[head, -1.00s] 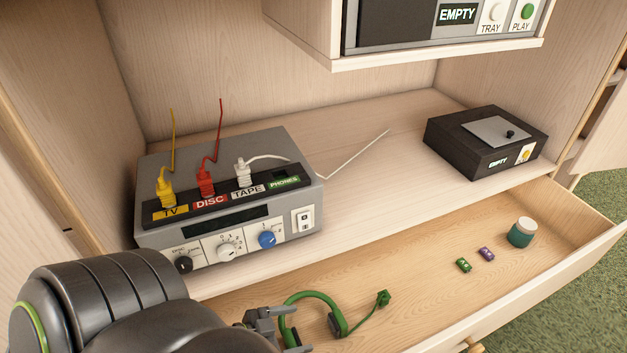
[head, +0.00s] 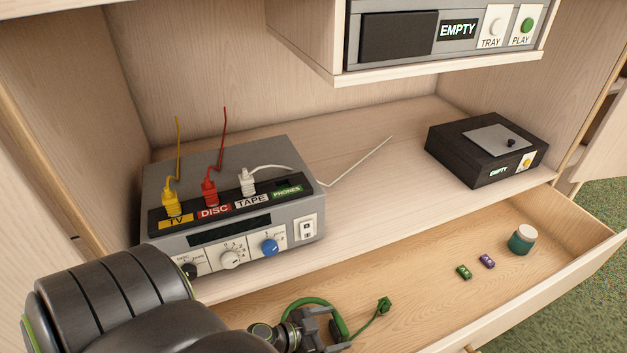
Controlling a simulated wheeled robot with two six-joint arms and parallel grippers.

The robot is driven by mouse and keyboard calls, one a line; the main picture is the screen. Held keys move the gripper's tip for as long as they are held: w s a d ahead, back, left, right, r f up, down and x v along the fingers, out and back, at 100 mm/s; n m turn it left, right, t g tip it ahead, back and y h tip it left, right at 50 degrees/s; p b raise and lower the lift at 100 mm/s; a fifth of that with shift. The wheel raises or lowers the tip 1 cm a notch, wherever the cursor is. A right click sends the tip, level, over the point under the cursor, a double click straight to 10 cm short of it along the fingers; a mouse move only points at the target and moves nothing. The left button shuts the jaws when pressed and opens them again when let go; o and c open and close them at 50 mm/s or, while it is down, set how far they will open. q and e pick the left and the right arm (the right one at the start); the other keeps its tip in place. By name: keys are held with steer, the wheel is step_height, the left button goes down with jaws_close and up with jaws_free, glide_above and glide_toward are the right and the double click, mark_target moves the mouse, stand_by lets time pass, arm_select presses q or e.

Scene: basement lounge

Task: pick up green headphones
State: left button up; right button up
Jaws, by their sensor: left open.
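The green headphones (head: 340,322) lie in the open drawer at the bottom of the head view, with a green band, an ear cup and a short cord ending in a green plug (head: 384,304). My left gripper (head: 325,330) is over the headphones, its open jaws at the band and covering part of it and of the ear cups. I cannot tell whether the jaws touch the band. My right gripper is not in view.
The drawer (head: 420,290) also holds small green (head: 464,272) and purple (head: 487,261) items and a teal jar (head: 522,239). A grey switch box (head: 230,200) with plugs and a black box (head: 487,147) stand on the shelf above. A player (head: 440,35) hangs higher.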

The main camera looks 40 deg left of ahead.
arm_select(q)
steer(key=c, duration=1.2)
